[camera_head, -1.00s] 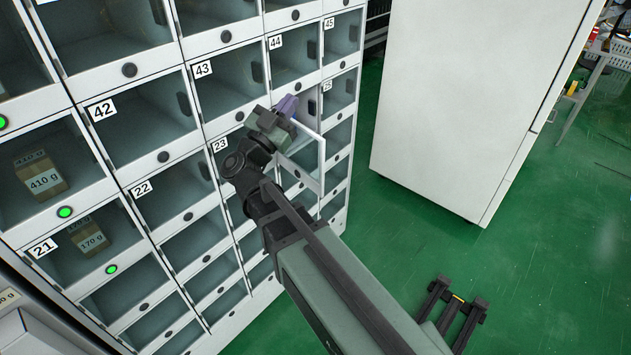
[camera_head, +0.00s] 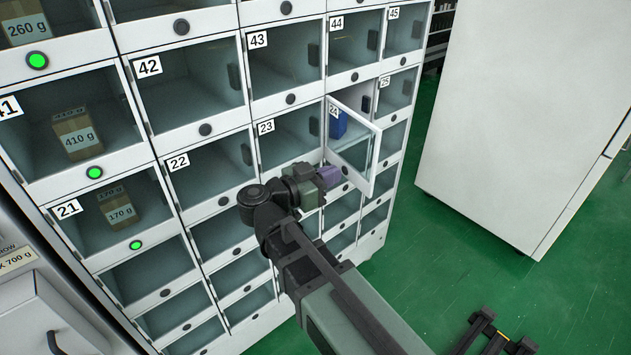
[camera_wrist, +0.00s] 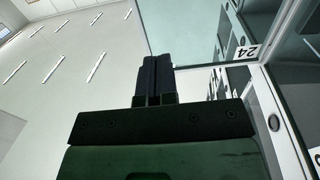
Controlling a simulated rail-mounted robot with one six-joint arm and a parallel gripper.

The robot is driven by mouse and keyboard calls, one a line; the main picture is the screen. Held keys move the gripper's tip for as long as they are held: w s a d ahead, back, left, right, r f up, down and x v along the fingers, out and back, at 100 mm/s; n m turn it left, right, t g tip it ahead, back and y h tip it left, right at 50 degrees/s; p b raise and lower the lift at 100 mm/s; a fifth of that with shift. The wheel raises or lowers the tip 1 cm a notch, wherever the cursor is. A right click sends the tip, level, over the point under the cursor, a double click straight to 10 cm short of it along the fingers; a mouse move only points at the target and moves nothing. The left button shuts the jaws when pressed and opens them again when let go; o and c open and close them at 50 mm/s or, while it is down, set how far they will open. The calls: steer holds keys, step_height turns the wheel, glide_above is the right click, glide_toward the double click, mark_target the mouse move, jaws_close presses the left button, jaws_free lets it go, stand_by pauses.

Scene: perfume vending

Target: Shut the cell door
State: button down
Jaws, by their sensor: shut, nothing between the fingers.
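The door of cell 24 (camera_head: 375,165), a clear panel in a white frame, stands open, swung outward from the cabinet. A small blue box (camera_head: 338,124) shows in that cell. My gripper (camera_head: 330,177) has a purple part near its end and is beside the door's lower left in the head view; whether it touches the door cannot be told. In the wrist view the dark fingers (camera_wrist: 157,65) are together and empty. The "24" label (camera_wrist: 246,52) shows upside down there, just right of the fingers.
Neighbouring cells with clear fronts surround the open door, among them cell 23 (camera_head: 292,137) and cell 44 (camera_head: 353,42). Cells at left hold brown boxes and have green lights. A large white cabinet (camera_head: 520,110) stands at right, with green floor (camera_head: 440,250) between.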

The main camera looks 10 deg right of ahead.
mark_target(365, 162)
steer(key=x, duration=0.7)
steer(key=shift+d, duration=0.2)
